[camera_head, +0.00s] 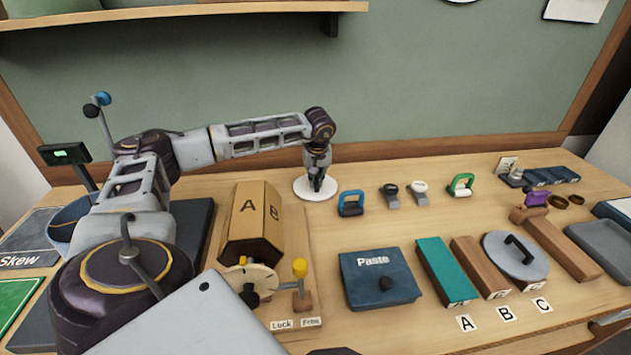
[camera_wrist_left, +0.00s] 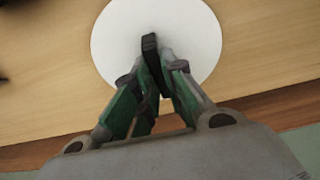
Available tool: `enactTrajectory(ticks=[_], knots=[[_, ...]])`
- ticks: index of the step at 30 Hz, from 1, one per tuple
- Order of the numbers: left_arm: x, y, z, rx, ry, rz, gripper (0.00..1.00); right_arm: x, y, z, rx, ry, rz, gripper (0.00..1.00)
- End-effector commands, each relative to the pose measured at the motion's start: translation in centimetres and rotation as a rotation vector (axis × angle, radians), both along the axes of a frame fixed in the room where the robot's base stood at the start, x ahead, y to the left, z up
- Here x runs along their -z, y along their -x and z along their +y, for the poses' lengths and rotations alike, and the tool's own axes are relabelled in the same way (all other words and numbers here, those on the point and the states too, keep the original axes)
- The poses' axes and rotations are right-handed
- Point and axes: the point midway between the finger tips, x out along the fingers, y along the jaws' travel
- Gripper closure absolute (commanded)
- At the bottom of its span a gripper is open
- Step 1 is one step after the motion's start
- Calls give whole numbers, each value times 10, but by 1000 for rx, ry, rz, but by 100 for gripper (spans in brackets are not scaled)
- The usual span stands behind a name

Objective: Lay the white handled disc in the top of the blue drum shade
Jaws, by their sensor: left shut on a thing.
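The white handled disc (camera_head: 301,190) is at the back middle of the table, and its pale round face fills the upper middle of the left wrist view (camera_wrist_left: 195,35). My left gripper (camera_head: 317,186) points down over its centre and is shut on its dark handle (camera_wrist_left: 150,43). The disc looks level; I cannot tell whether it touches the table. A blue drum shade (camera_head: 62,226) stands at the far left, mostly hidden behind my left arm; its top shows only in part. My right gripper is not in view.
A cardboard-coloured box lettered A and B (camera_head: 250,218) stands between disc and shade. A grey disc with a black handle (camera_head: 497,250) lies on blocks at right. A blue Paste box (camera_head: 360,290) is in front. A blue-handled piece (camera_head: 341,209) is close right of the white disc.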

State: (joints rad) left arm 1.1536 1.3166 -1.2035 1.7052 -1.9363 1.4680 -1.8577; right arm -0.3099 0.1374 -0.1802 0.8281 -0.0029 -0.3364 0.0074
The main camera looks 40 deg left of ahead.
Motion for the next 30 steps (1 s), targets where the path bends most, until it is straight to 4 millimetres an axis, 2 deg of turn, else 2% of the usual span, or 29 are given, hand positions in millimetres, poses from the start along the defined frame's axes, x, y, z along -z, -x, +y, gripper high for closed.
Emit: enactTrajectory(ticks=[5, 21, 30], knots=[[-15, 0, 0, 0, 1, -2, 100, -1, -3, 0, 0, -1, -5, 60], [-88, -1, 0, 1, 1, -3, 100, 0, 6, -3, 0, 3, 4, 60], [-98, 0, 0, 0, 1, -1, 100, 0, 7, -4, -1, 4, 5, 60]])
